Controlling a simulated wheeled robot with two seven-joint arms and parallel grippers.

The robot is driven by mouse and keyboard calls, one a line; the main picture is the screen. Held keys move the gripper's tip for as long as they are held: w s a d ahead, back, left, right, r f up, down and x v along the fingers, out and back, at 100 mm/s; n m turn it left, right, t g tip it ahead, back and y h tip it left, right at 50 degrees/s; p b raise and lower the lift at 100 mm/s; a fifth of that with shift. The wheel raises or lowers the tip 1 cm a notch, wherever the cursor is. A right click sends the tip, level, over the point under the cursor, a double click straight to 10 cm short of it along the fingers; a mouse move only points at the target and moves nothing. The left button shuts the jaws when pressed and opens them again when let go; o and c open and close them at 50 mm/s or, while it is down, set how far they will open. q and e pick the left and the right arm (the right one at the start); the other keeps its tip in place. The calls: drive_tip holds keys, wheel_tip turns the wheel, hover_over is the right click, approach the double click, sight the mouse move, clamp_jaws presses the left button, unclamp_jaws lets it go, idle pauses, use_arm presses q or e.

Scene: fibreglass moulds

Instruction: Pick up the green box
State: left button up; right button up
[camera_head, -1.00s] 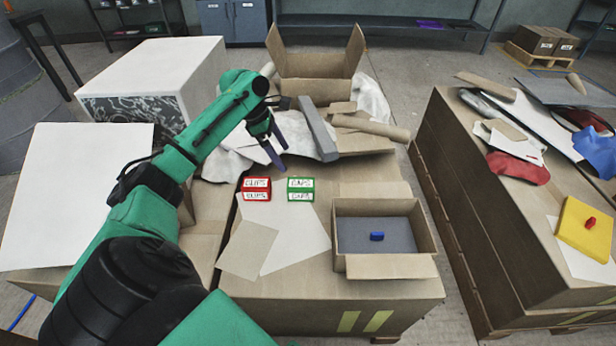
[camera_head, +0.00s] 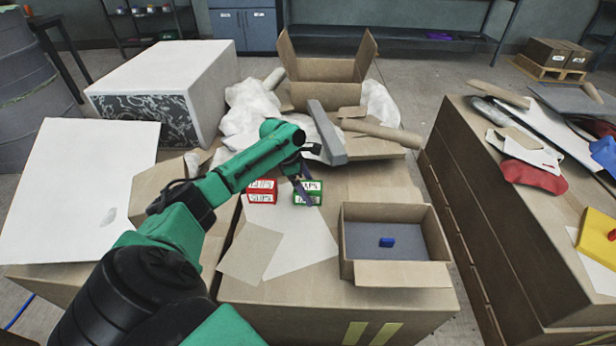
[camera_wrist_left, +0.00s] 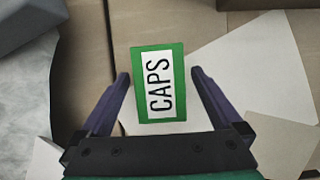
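The green box (camera_head: 314,199) stands on the cardboard-topped table, right of the red box (camera_head: 262,198). My right gripper is not seen.
An open carton with a blue block (camera_head: 387,242) stands to the right of the green box. A grey bar (camera_head: 327,134) and a cardboard tube (camera_head: 382,133) lie behind it. Flat sheets (camera_head: 251,252) lie in front.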

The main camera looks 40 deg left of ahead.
use_arm(q)
drive_tip(key=c, duration=1.4)
drive_tip(key=shift+r, duration=0.15)
drive_tip(key=shift+c, duration=0.2)
